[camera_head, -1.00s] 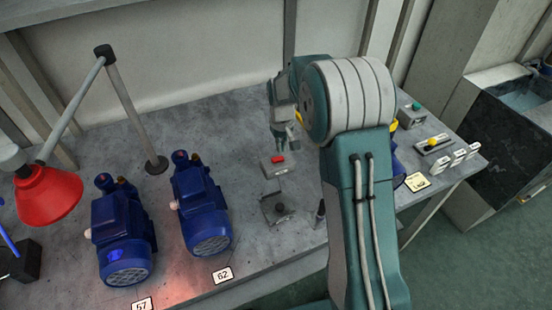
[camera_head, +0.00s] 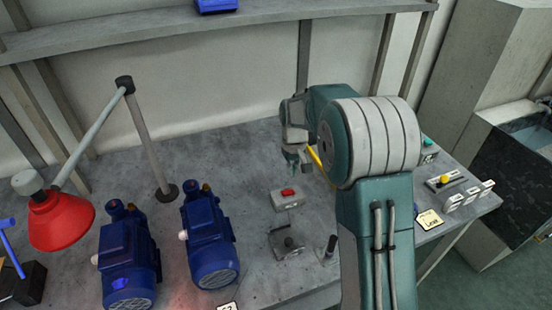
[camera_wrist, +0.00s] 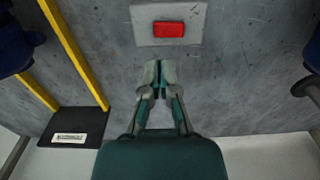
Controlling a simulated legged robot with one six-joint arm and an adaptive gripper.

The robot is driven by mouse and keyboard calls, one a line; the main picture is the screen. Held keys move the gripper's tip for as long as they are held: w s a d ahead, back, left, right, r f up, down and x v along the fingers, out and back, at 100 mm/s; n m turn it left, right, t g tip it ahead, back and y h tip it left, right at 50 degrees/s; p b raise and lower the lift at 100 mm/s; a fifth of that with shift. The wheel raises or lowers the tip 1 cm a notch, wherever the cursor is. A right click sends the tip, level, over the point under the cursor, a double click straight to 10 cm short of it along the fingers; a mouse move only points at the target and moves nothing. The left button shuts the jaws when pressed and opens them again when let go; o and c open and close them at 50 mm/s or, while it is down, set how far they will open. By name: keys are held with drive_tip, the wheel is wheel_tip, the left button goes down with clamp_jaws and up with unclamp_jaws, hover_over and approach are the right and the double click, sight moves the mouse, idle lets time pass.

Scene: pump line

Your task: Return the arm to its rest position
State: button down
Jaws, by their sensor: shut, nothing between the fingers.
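My arm rises from the bottom right of the head view and bends at a large grey-banded joint. My gripper (camera_head: 299,163) hangs beyond that joint, above the workbench (camera_head: 262,222) and behind the red-button box (camera_head: 287,197). In the wrist view my gripper (camera_wrist: 160,75) shows with its fingers together and nothing between them. The red-button box (camera_wrist: 168,24) lies just past the fingertips in that view, apart from them.
Two blue pumps (camera_head: 208,240) (camera_head: 129,258) stand on the bench at left, beside a red lamp (camera_head: 60,220) on a jointed pole. Switches (camera_head: 446,181) sit at the right end. A shelf (camera_head: 230,30) runs along the wall.

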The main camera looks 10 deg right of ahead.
drive_tip(key=s+r+t, duration=0.1)
drive_tip(key=s+r, duration=0.6)
drive_tip(key=r, duration=0.2)
drive_tip(key=s+r+m+t, duration=0.1)
drive_tip(key=s+r+t, duration=0.1)
drive_tip(key=s, duration=1)
drive_tip(key=s+r+m+t, duration=0.1)
drive_tip(key=s+r, duration=0.4)
drive_tip(key=s, duration=0.7)
drive_tip(key=shift+r+t, duration=0.15)
drive_tip(key=shift+t, duration=0.65)
drive_tip(key=shift+s+a, duration=0.1)
drive_tip(key=shift+a, duration=0.05)
